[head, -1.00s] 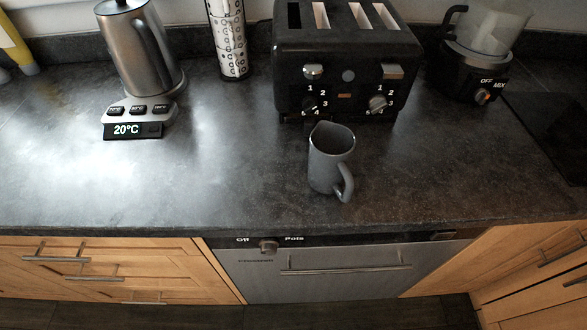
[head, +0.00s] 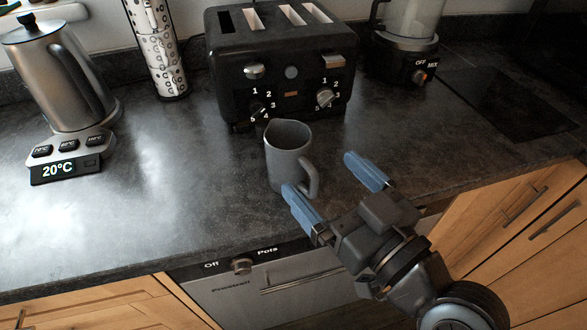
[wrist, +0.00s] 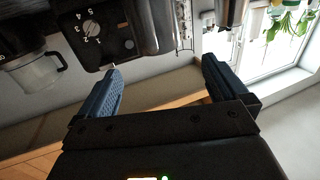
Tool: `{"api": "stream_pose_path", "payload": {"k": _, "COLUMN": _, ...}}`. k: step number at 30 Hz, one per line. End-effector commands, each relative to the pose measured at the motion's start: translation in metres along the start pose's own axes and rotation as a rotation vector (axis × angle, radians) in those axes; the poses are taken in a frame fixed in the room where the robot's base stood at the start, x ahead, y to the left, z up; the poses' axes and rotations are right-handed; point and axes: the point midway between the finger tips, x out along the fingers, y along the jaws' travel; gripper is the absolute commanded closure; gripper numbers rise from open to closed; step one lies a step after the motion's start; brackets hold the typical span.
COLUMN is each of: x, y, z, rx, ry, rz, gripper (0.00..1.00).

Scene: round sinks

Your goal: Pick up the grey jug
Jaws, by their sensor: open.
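The grey jug (head: 287,160) stands upright on the dark worktop in front of the toaster, its handle towards the lower right. My gripper (head: 319,174) is open and empty at the worktop's front edge. In the head view its near blue finger overlaps the jug's lower front, and the other finger is to the right of the handle. The jug is not between the fingers. In the wrist view the gripper (wrist: 160,64) is open with nothing between its fingers; I cannot surely make out the jug there.
The black toaster (head: 290,90) stands just behind the jug. A kettle (head: 65,80) on its base is at the left, a patterned cylinder (head: 157,50) behind. A blender (head: 405,55) and a dark hob (head: 505,100) are at the right. The worktop left of the jug is clear.

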Motion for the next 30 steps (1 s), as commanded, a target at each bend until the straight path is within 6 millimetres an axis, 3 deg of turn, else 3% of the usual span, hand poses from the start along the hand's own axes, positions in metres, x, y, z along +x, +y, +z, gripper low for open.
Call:
{"api": "stream_pose_path", "payload": {"k": 21, "x": 0.077, "y": 0.004, "z": 0.001, "rx": -0.003, "ry": 0.005, "rz": -0.011, "gripper": 0.00}}
{"api": "stream_pose_path", "payload": {"k": 30, "x": 0.082, "y": 0.004, "z": 0.003, "rx": -0.002, "ry": 0.005, "rz": -0.010, "gripper": 0.00}}
